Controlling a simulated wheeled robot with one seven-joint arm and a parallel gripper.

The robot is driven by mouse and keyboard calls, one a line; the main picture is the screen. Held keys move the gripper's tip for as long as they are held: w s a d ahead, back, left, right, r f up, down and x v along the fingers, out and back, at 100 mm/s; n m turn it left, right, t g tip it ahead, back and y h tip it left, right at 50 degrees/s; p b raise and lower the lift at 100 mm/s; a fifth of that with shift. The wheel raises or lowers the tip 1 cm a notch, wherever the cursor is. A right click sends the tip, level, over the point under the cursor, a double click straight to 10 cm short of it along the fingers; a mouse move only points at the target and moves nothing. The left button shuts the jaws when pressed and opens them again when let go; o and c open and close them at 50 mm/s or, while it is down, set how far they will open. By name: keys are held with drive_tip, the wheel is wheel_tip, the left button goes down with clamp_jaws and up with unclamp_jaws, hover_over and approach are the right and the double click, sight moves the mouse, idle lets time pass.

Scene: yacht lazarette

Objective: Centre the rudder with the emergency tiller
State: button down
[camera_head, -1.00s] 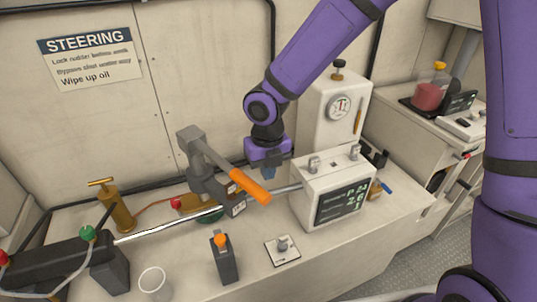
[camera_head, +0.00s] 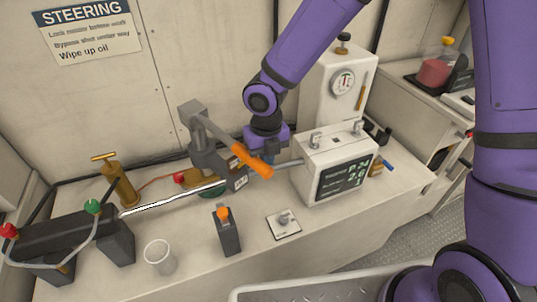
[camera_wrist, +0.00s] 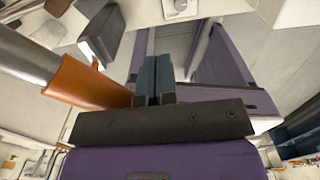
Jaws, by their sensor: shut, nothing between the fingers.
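The emergency tiller is a grey lever with an orange grip (camera_head: 252,160), fitted on the grey rudder stock head (camera_head: 205,150). The grip slants down to the right. My gripper (camera_head: 268,168) is shut and empty, pointing down just behind and right of the orange grip, which partly hides it. In the wrist view my shut fingers (camera_wrist: 153,80) are close beside the orange grip (camera_wrist: 88,84) on their left; I cannot tell if they touch. A display box (camera_head: 345,170) reading "P 24" and more digits stands to the right. A silver ram rod (camera_head: 170,199) runs left from the stock.
A black cylinder (camera_head: 62,230) with hoses and red and green knobs lies at left. A brass pump (camera_head: 118,182), clear cup (camera_head: 160,256), dark orange-topped unit (camera_head: 226,232) and switch plate (camera_head: 284,223) stand on the bench. The front right bench (camera_head: 345,228) is clear.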

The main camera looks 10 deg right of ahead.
sight(254, 167)
drive_tip(key=shift+s+a, duration=0.35)
drive_tip(key=shift+a, duration=0.05)
drive_tip(key=shift+s+a, duration=0.1)
drive_tip(key=shift+a, duration=0.05)
drive_tip(key=shift+s+a, duration=0.9)
drive_tip(key=shift+a, duration=0.05)
drive_tip(key=shift+s+a, duration=0.1)
drive_tip(key=shift+a, duration=0.05)
drive_tip(key=shift+s+a, duration=0.85)
drive_tip(key=shift+a, duration=0.3)
drive_tip(key=shift+a, duration=0.1)
idle(0.3)
